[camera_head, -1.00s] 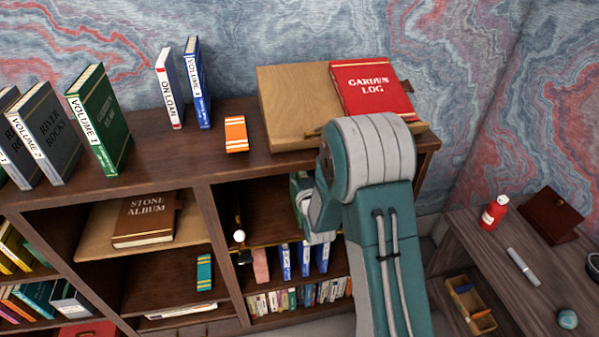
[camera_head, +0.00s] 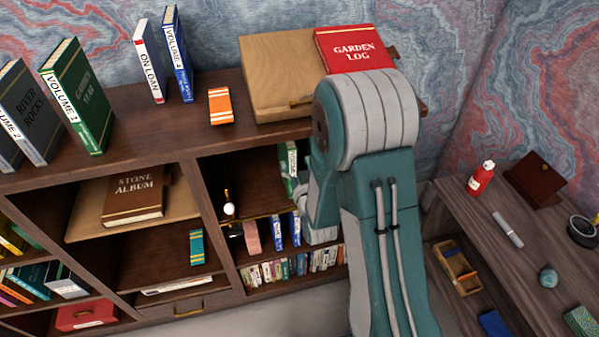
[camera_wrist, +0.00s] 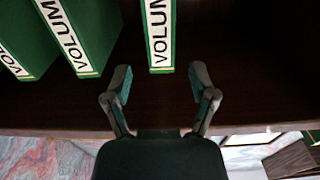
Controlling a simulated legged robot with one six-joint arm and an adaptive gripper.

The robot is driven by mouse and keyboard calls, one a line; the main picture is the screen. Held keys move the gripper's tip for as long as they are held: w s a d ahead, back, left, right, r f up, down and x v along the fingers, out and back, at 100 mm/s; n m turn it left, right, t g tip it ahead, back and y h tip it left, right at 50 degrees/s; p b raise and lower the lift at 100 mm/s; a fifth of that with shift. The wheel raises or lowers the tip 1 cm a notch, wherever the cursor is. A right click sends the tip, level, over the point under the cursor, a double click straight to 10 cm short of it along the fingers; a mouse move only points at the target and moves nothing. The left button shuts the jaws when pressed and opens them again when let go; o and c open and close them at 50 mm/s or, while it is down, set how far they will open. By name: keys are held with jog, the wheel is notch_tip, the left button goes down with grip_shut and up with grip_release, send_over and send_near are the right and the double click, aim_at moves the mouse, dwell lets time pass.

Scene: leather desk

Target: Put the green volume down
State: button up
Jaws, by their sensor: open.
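In the wrist view, my gripper (camera_wrist: 160,77) is open, its two fingers apart. A green volume (camera_wrist: 160,35) with a white "VOLUM…" label stands just beyond the fingertips, lined up with the gap between them. A clear gap shows on each side of it, and neither finger touches it. Two more green volumes with white labels, one (camera_wrist: 82,35) nearer and one (camera_wrist: 25,55) at the edge, are to the left. In the head view, a green book (camera_head: 289,165) shows in the right-hand bay, partly hidden by my arm. The gripper is hidden there.
The bookcase top (camera_head: 170,135) holds a green Volume 1 (camera_head: 78,95), an orange book (camera_head: 221,105) and a wooden stand (camera_head: 275,85) with the red Garden Log (camera_head: 352,50). Blue books (camera_head: 278,232) stand below the bay. A side desk (camera_head: 460,205) is at right.

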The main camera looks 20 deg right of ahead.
jog(key=s+r+g, duration=0.6)
jog(key=s+r, duration=0.2)
jog(key=r, duration=0.2)
jog(key=s+r+g, duration=0.3)
jog(key=s, duration=0.7)
jog(key=s+r+g, duration=0.3)
jog(key=s, duration=0.7)
jog(key=shift+s, duration=0.2)
